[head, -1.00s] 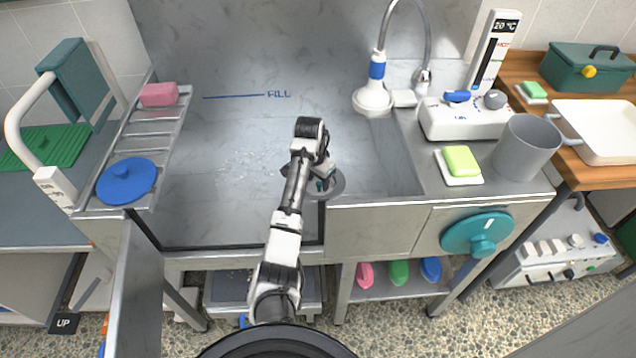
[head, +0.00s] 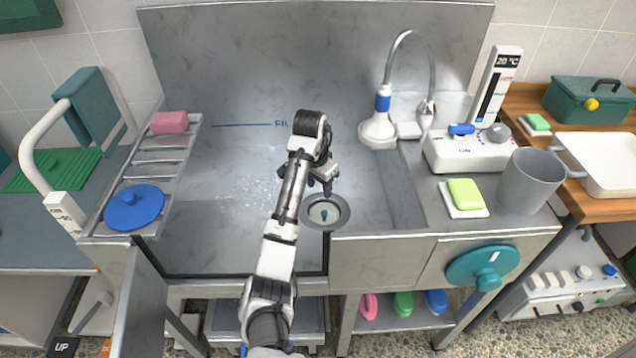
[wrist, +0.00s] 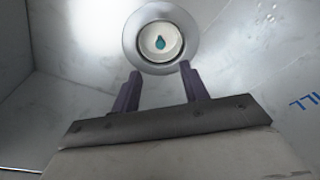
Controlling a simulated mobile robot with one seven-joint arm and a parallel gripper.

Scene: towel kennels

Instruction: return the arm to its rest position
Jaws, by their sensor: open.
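My gripper (head: 328,184) hangs over the steel tub near the drain. In the wrist view its two dark purple fingers (wrist: 158,92) stand apart with nothing between them. The drain (head: 325,212) is a round grey ring with a pale centre and a small teal drop-shaped piece. It also shows in the wrist view (wrist: 160,42), just past the fingertips and apart from them. My arm reaches forward over the tub's front edge, bent at the elbow.
A shower head (head: 378,130) on a hose stands at the tub's right. A pink soap (head: 169,122) and blue disc (head: 134,207) lie on the left rack. A grey mug (head: 530,180) and green soap (head: 465,193) stand right. The tub floor is mostly clear.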

